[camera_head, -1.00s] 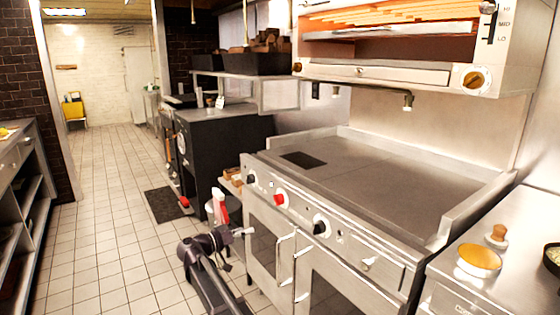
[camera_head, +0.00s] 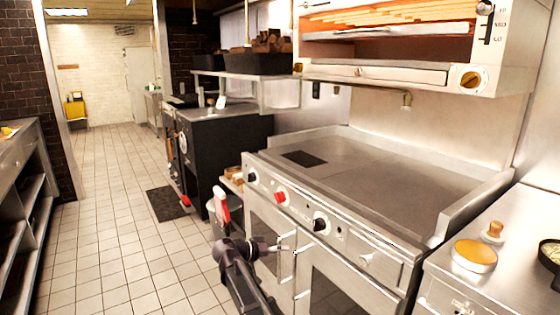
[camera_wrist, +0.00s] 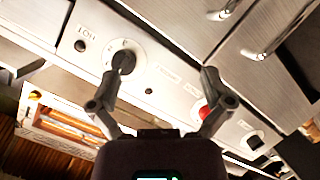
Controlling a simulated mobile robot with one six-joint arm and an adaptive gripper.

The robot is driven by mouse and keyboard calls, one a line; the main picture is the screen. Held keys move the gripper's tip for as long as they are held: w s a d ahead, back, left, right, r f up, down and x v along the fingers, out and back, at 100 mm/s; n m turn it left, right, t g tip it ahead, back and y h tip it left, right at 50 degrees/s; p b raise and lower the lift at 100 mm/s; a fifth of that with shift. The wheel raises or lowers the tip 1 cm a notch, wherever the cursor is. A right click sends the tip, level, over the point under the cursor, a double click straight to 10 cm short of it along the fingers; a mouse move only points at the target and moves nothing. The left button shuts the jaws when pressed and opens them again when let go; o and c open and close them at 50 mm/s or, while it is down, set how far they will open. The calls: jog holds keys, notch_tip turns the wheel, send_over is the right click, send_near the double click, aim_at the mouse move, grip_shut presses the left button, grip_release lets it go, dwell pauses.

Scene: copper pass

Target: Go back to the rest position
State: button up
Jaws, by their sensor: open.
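My gripper (camera_head: 284,248) is in front of the range, close to the oven doors and below the control knobs. In the wrist view my gripper (camera_wrist: 163,76) is open, its two fingers spread wide with nothing between them. The wrist view is tilted and shows the range front (camera_wrist: 165,70), with a black knob (camera_wrist: 123,60) behind the left finger and a red knob (camera_wrist: 206,113) beside the right finger. I cannot tell whether a fingertip touches the range.
The griddle range (camera_head: 400,190) stands right of my arm, with door handles (camera_head: 287,245) sticking out. The tiled floor (camera_head: 110,235) is free on the left, with a dark mat (camera_head: 167,204) farther back.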

jog(key=s+d+f+n+g+y, duration=0.1)
jog(key=s+d+f+g+y, duration=0.1)
jog(key=s+d+f, duration=0.3)
jog(key=s+d+f+n+g+y, duration=0.1)
jog(key=s+d+f+g+y, duration=0.2)
jog(key=d, duration=0.4)
jog(key=s+d+f+n+g+y, duration=0.1)
jog(key=s+d+f+y, duration=0.2)
jog(key=s, duration=0.5)
jog(key=s+d+f+n+g+y, duration=0.1)
jog(key=s+d+f+y, duration=0.1)
jog(key=s+y, duration=0.4)
notch_tip(320, 180, up, 29)
jog(key=h+p, duration=0.1)
jog(key=p, duration=2.7)
jog(key=shift+s+f+p, duration=0.2)
jog(key=shift+s+p, duration=0.1)
jog(key=shift+s, duration=0.15)
